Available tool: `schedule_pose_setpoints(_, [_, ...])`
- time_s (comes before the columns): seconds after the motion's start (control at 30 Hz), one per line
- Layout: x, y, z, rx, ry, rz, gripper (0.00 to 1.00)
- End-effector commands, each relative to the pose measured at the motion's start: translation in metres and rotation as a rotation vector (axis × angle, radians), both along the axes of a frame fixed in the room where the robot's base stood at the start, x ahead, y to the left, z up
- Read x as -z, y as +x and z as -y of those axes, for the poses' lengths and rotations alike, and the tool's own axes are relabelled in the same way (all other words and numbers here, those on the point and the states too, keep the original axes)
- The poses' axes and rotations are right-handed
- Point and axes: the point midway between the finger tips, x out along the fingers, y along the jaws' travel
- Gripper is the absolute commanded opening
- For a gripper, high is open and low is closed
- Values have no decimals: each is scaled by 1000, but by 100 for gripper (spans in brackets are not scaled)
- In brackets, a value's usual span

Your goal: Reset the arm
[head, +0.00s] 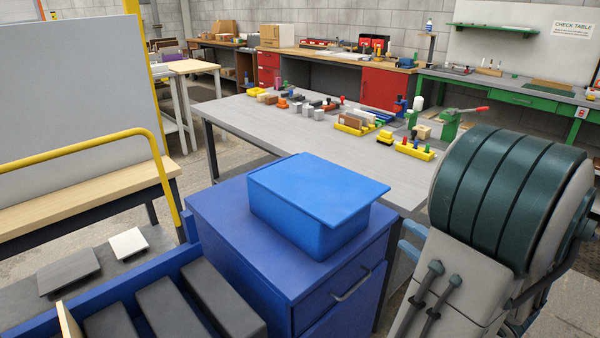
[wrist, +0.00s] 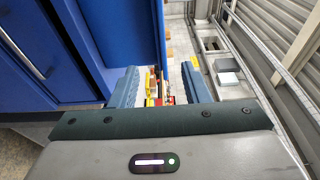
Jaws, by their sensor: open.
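My gripper (wrist: 161,74) shows in the wrist view with its two blue-grey fingers spread apart. Nothing is held between them; small red and yellow items show beyond the gap, farther off. In the head view my arm fills the right side, in front of the grey table, and hides part of it. Pale blue parts at its left edge may be the fingers, but I cannot tell. A blue box (head: 295,213) with a flat blue lid (head: 318,183) stands on a blue cabinet (head: 235,238), left of my arm and apart from it.
The grey worktable (head: 245,122) behind the cabinet carries small tools, blocks and yellow trays (head: 415,152). A yellow rail (head: 80,152) and grey board (head: 75,90) stand at left. A blue cabinet side (wrist: 115,35) rises close left of my gripper in the wrist view.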

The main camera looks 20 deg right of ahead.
Motion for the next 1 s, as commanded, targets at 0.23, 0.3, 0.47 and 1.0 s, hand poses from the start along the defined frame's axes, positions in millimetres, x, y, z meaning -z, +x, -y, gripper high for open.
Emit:
schedule_pose_setpoints(0.23, [-6,14,-30,-111,12,-49,42])
schedule_pose_setpoints(0.3, [-11,24,-64,-233,17,-113,42])
schedule_pose_setpoints(0.47, [-15,30,-164,-586,-30,-364,42])
schedule_pose_setpoints(1.0, [-33,-39,-276,-1006,-1016,-984,42])
